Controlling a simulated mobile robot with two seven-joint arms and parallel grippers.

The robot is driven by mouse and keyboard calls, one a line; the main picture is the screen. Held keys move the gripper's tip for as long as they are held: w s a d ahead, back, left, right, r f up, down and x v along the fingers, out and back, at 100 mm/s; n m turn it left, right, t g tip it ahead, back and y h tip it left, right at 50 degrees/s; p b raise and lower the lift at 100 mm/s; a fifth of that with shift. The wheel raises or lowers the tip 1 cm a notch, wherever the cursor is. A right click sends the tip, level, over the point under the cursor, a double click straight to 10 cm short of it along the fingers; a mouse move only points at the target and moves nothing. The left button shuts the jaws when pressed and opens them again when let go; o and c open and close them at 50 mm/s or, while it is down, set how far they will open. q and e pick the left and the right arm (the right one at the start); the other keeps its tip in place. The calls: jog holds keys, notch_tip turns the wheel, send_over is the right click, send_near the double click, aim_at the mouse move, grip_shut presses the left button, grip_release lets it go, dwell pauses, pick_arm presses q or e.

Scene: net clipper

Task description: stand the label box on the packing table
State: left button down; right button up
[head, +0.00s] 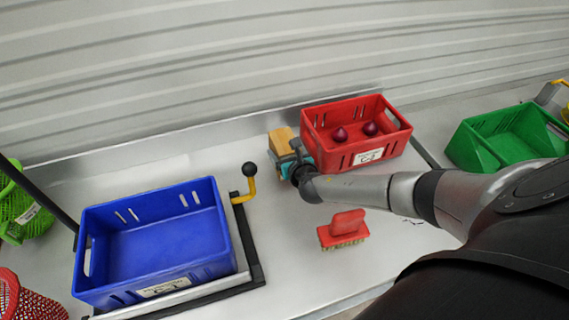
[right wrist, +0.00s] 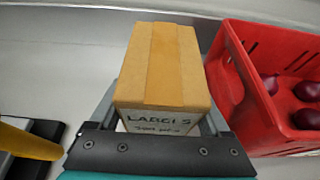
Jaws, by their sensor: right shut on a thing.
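The label box (right wrist: 162,65) is a brown cardboard box with a tape strip and the word LABELS on its near face. It fills the middle of the right wrist view. In the head view the box (head: 280,141) shows just left of the red crate, partly hidden by my gripper. My right gripper (head: 290,158) is shut on the box, with a finger on each side of it in the right wrist view (right wrist: 163,118). The packing table (head: 290,218) is pale grey. I cannot tell whether the box touches it. My left gripper is not in view.
The red crate (head: 339,160) with two red onions (head: 340,134) stands close to the box's right. A blue crate (head: 160,270) sits left, beside a yellow handle (head: 249,186) with a black knob. A red brush (head: 345,228) lies in front. A green bin (head: 478,150) is at right.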

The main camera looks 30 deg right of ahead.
notch_tip(320, 180, down, 4)
jog(key=shift+r+b, duration=0.15)
jog(key=shift+b, duration=0.7)
jog(key=o, duration=1.6)
jog(key=shift+f, duration=0.2)
jog(key=shift+c, duration=0.2)
jog(key=shift+r, duration=0.3)
jog(key=p+v, duration=0.3)
jog(key=v, duration=0.9)
jog(key=shift+p, duration=0.35)
